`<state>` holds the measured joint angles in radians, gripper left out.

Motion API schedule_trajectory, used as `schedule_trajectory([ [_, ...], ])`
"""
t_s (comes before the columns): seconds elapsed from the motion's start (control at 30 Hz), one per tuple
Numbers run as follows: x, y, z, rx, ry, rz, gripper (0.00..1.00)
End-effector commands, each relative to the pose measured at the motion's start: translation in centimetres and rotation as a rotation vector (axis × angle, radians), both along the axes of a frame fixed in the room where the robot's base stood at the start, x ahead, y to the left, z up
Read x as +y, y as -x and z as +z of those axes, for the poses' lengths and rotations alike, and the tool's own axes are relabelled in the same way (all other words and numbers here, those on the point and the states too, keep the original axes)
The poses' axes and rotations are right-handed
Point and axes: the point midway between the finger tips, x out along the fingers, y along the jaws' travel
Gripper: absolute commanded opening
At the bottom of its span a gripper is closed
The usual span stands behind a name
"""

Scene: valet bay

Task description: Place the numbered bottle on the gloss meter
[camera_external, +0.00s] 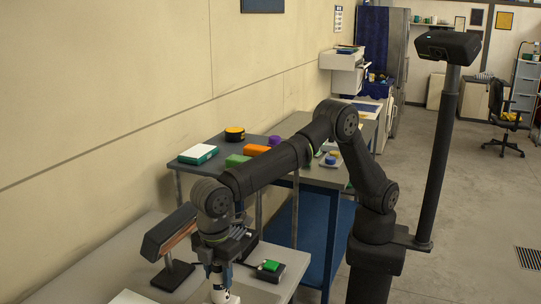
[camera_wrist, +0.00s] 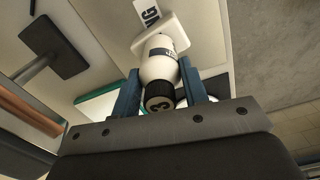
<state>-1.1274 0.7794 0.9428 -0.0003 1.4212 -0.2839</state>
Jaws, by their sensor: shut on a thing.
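My gripper (camera_wrist: 160,93) is shut on a white bottle (camera_wrist: 158,62) with a black cap marked 3 (camera_wrist: 158,104). The cap end faces the wrist camera, between the blue fingers. In the camera_external view the white bottle (camera_external: 218,284) hangs below my gripper (camera_external: 222,268) over the near bench, partly cut off by the picture's bottom edge. In the wrist view a white rounded piece (camera_wrist: 181,27) lies beyond the bottle's far end; I cannot tell whether they touch. I cannot tell for sure which thing is the gloss meter.
A dark box with a green top (camera_external: 270,266) stands right of my gripper on the bench (camera_external: 112,246). A dark-headed stand (camera_external: 172,273) stands to its left. A second table (camera_external: 205,177) behind holds several coloured items. A pale piece with dark letters shows in the wrist view (camera_wrist: 148,12).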

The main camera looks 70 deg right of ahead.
Motion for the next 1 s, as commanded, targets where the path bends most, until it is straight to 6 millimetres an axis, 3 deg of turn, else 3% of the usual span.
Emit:
schedule_trajectory([
  [0.33,0.0,0.0,-0.3,-0.001,-0.002,0.0,0.14],
  [0.37,0.0,0.0,-0.3,-0.001,-0.002,0.0,0.44],
  [0.47,0.0,0.0,-0.3,-0.001,-0.002,0.0,0.62],
  [0.77,0.0,0.0,-0.1,-0.001,-0.002,0.0,0.62],
  [1.0,0.1,-0.1,3.1,-0.003,-0.006,0.0,0.62],
])
